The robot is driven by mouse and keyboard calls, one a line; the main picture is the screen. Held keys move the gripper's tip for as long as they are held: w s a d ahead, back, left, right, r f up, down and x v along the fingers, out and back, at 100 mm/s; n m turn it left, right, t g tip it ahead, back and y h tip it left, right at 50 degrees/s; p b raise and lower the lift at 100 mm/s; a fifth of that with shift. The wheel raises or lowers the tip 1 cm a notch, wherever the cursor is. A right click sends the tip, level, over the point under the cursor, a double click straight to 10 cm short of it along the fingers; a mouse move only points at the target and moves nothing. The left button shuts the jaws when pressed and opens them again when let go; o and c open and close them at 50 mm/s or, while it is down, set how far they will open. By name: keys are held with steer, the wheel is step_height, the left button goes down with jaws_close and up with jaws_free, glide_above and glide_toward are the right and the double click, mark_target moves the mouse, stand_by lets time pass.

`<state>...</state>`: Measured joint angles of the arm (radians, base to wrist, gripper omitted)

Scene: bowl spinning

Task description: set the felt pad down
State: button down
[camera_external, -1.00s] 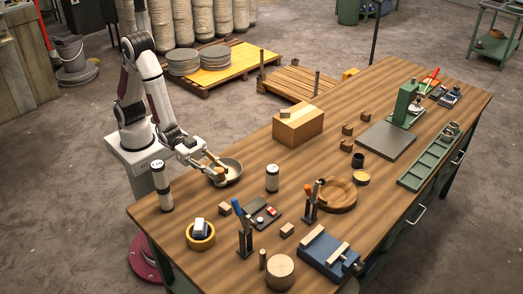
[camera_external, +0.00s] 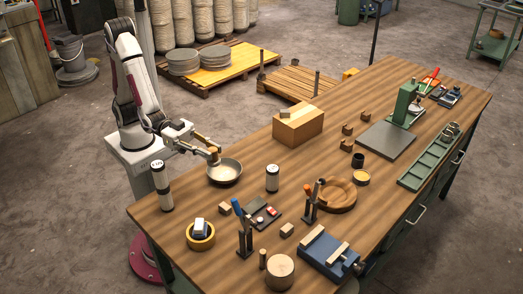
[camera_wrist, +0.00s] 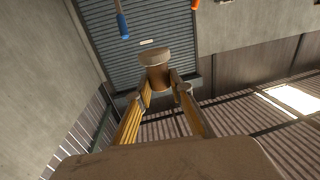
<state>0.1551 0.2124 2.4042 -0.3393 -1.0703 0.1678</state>
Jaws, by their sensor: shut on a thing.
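My gripper (camera_external: 212,153) is shut on a small tan-brown, roughly cylindrical piece, which I take to be the felt pad (camera_wrist: 157,72). In the wrist view it has a wider, paler end and sits between the two fingertips of my gripper (camera_wrist: 165,90). In the external view the pad shows small at the fingertips, above the far left rim of a shallow grey metal bowl (camera_external: 225,172). The gap between pad and bowl is hard to judge.
A taller white-and-black canister (camera_external: 162,186) stands to the left. Bare bench top (camera_external: 275,154) lies behind the bowl.

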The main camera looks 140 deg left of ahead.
mark_target(212, 148)
steer(key=shift+s+d+r+n+g+y, duration=0.1)
steer(key=shift+s+d+n+g+y, duration=0.1)
steer(key=shift+s+n+y, duration=0.4)
steer(key=shift+s+d+r+n+g+y, duration=0.1)
steer(key=shift+s+d+n+g+y, duration=0.2)
steer(key=shift+s+y, duration=0.6)
steer(key=shift+s+n+g+y, duration=0.1)
steer(key=shift+s+n+y, duration=0.45)
steer(key=shift+s, duration=0.25)
steer(key=s+f+n+g+y, duration=0.25)
steer(key=s+n+y, duration=0.2)
steer(key=s, duration=0.55)
step_height(212, 148, down, 11)
steer(key=shift+f+m+g+y, duration=0.2)
steer(key=shift+m+g+y, duration=0.1)
steer(key=shift+g+y, duration=0.1)
steer(key=shift+s+a+f, duration=0.1)
steer(key=shift+f, duration=2.85)
steer(key=shift+f, duration=0.15)
steer(key=shift+f, duration=1.7)
